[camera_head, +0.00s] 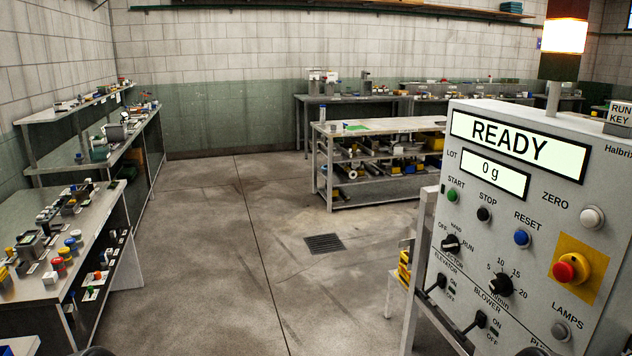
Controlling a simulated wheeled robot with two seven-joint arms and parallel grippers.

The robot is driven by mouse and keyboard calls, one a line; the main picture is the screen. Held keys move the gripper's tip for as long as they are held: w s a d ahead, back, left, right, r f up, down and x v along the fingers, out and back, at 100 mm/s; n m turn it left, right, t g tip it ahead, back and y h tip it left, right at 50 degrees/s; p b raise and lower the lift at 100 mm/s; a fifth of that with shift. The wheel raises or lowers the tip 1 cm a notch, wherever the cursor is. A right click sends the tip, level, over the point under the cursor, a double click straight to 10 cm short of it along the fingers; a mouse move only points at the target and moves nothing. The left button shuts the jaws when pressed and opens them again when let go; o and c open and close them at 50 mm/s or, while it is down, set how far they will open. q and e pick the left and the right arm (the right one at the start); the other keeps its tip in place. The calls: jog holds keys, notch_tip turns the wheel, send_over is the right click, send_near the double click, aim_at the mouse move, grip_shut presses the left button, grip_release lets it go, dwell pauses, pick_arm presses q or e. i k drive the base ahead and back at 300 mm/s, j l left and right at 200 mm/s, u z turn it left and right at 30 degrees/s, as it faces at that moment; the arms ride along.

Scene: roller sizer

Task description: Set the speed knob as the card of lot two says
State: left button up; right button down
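The grey control panel (470,200) fills the right side of the head view. Its speed knob (500,285) is a black dial with marks 5, 10, 15 and 20 around it; I cannot make out its pointer setting clearly. The upper display (517,141) reads READY and the LOT display (494,173) reads 0 g. No readable lot card is in view. Neither of my grippers can be made out.
A red emergency button (569,268), a selector knob (452,244) and toggle switches (436,283) surround the speed knob. A lit lamp (566,35) stands above. Benches with parts (60,230) line the left; a shelved table (375,130) stands mid-room. The floor between is clear.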

aim_at(502, 284)
jog(key=z, duration=1.4)
